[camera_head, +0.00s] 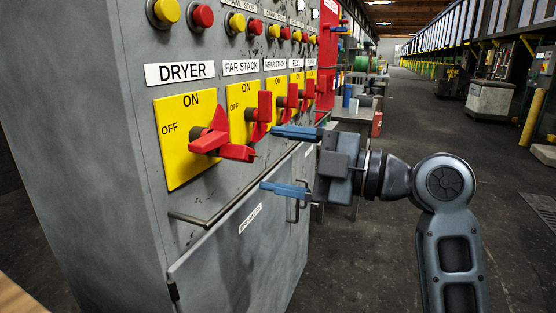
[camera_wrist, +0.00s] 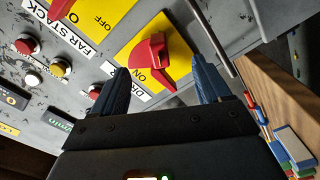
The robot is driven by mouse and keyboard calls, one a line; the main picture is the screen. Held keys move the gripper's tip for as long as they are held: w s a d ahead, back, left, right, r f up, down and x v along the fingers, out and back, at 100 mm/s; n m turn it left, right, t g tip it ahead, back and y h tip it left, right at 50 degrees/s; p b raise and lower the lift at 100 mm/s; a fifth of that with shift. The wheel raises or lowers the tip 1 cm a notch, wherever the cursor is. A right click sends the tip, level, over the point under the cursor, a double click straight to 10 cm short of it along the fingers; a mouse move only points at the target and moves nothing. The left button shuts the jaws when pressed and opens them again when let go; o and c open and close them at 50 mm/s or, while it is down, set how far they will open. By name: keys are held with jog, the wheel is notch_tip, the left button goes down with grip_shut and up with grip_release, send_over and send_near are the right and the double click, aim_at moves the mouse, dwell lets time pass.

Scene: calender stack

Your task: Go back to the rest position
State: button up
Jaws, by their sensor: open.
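My gripper (camera_head: 268,159) is open and empty, with its two blue fingers pointing left toward the grey cabinet. It is in front of the yellow DRYER switch plate (camera_head: 175,165), to the right of its red handle (camera_head: 208,141). In the wrist view the red DRYER handle (camera_wrist: 150,60) shows beyond the space between the open fingers. No contact with the handle is visible. My arm reaches in from the lower right. No rest position is marked in view.
The cabinet (camera_head: 80,140) has more red handles, including FAR STACK (camera_head: 261,113), and yellow and red buttons above. Door handles (camera_head: 298,203) stick out below. A table (camera_head: 342,145) stands behind my gripper. The aisle floor (camera_head: 430,115) on the right is mostly clear.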

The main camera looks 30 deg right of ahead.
jog(key=shift+f, duration=0.1)
jog(key=s+f+m+t+h, duration=0.1)
jog(key=s+f+m+h, duration=0.5)
jog(key=f, duration=0.5)
jog(key=s+f+m+h, duration=0.2)
jog(key=s+f+m, duration=0.3)
jog(key=f+m, duration=0.4)
jog(key=s+a+f+m+h, duration=0.1)
jog(key=s+f+m+h, duration=0.1)
jog(key=s+f, duration=0.45)
jog(key=s+a+r+m, duration=0.1)
jog(key=s+r+m, duration=0.15)
jog(key=s, duration=1.75)
notch_tip(320, 180, up, 14)
jog(key=p, duration=1.3)
jog(key=shift+a+g+h+p, duration=0.15)
jog(key=shift+g+h+p, duration=0.15)
jog(key=shift+g+p, duration=0.1)
